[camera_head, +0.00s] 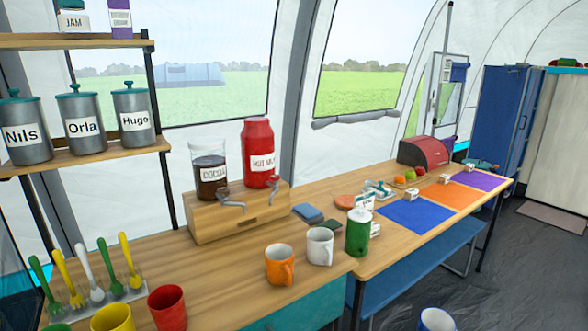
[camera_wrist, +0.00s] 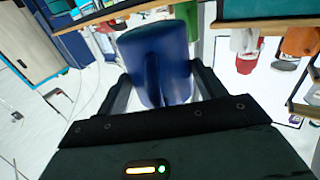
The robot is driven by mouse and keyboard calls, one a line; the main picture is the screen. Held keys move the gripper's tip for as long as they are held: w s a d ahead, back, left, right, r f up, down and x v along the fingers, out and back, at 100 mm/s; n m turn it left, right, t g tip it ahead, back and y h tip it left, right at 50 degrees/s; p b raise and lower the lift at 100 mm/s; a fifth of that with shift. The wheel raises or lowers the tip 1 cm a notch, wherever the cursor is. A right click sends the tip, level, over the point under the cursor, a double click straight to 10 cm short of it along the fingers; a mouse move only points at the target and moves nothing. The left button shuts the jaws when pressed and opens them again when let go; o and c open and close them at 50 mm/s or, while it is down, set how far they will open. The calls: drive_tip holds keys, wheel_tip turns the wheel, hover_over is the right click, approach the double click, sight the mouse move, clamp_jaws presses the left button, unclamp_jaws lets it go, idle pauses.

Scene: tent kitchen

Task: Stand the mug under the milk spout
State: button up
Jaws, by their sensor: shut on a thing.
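A dark blue mug (camera_wrist: 158,60) is between the two fingers of my gripper (camera_wrist: 160,82) in the wrist view, and the gripper is shut on it. In the head view the top of a blue mug with a pale inside (camera_head: 436,321) shows at the bottom right edge, off the counter. My gripper does not show there. A red hot milk container (camera_head: 258,152) stands on a wooden block (camera_head: 240,218) on the counter. Its grey spout (camera_head: 272,182) sticks out at the front. The counter right under the spout looks empty.
A cocoa jar (camera_head: 209,170) with its own spout (camera_head: 232,207) stands left of the milk. Orange (camera_head: 279,265), white (camera_head: 319,246), red (camera_head: 167,307) and yellow (camera_head: 112,318) mugs stand on the counter. A green canister (camera_head: 357,232) stands farther right.

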drive_tip(key=shift+s+a+r, duration=0.1)
drive_tip(key=shift+s+a, duration=0.1)
drive_tip(key=shift+s, duration=0.4)
drive_tip(key=shift+s+a+r, duration=0.1)
drive_tip(key=shift+s+a, duration=0.1)
drive_tip(key=shift+s, duration=0.35)
drive_tip(key=shift+f, duration=0.1)
drive_tip(key=shift+d, duration=0.1)
drive_tip(key=shift+f, duration=0.1)
idle(0.4)
